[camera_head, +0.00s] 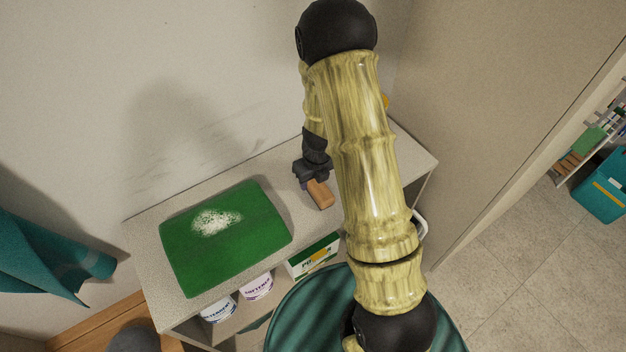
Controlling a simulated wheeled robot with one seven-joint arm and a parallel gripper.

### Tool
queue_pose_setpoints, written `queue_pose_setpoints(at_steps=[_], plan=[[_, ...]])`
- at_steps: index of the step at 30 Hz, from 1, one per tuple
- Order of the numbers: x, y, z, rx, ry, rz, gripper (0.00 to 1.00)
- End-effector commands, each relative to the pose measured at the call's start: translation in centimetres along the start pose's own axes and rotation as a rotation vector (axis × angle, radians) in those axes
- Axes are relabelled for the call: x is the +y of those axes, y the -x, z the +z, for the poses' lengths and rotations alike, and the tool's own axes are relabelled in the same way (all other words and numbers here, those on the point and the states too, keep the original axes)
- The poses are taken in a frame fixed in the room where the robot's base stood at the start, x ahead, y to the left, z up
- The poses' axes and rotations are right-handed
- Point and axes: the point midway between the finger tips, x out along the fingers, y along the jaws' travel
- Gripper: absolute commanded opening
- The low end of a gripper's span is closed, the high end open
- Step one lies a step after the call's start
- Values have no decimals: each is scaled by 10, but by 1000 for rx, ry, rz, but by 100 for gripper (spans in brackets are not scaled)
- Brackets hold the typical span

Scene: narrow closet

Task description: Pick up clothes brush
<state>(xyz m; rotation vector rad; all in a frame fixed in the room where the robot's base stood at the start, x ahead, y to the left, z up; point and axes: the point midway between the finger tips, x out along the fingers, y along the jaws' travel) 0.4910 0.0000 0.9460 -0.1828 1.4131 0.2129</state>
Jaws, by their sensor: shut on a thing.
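The clothes brush appears to be the small brown wooden block (321,194) on or just above the speckled light shelf top (405,162), right of the green mat. My gripper (314,181) is at its upper end and is shut on it. Whether the brush touches the shelf top cannot be told. The fingertips and the brush's underside are hard to make out. My arm hides part of the shelf top to the right of the brush.
A green mat (190,262) with a white foamy patch lies left of the brush. Tubs (257,286) and a green-white box (314,256) stand below the top. A wall rises behind, teal cloth (45,255) hangs left, and a teal bin (603,190) stands far right.

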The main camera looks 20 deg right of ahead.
Motion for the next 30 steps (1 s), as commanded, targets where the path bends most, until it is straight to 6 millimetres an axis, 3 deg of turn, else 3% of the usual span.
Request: queue_pose_setpoints(at_steps=[5, 18, 30], plan=[[0, 15, 3, -3, 3, -2, 19], [1, 89, 14, -3, 4, -1, 19], [0, 98, 15, 0, 0, 0, 19]])
